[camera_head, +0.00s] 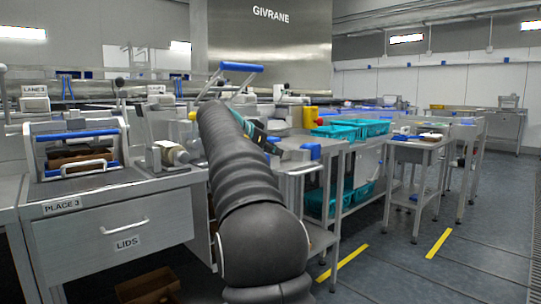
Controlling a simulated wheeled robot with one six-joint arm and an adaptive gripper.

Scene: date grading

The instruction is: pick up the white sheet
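I cannot make out a white sheet for sure. A small pale flat patch (402,132) shows on the small steel table at the right, too small to tell what it is. My dark ribbed arm rises from the bottom middle and reaches forward over the steel benches. What lies on the bench directly behind the arm is hidden too.
A steel bench with a drawer marked LIDS (127,243) stands at the left, bearing a blue-barred frame (77,135). Teal crates (335,132) sit on a bench at the middle right. The small steel table (418,144) stands beyond a floor aisle (400,270) with yellow marks.

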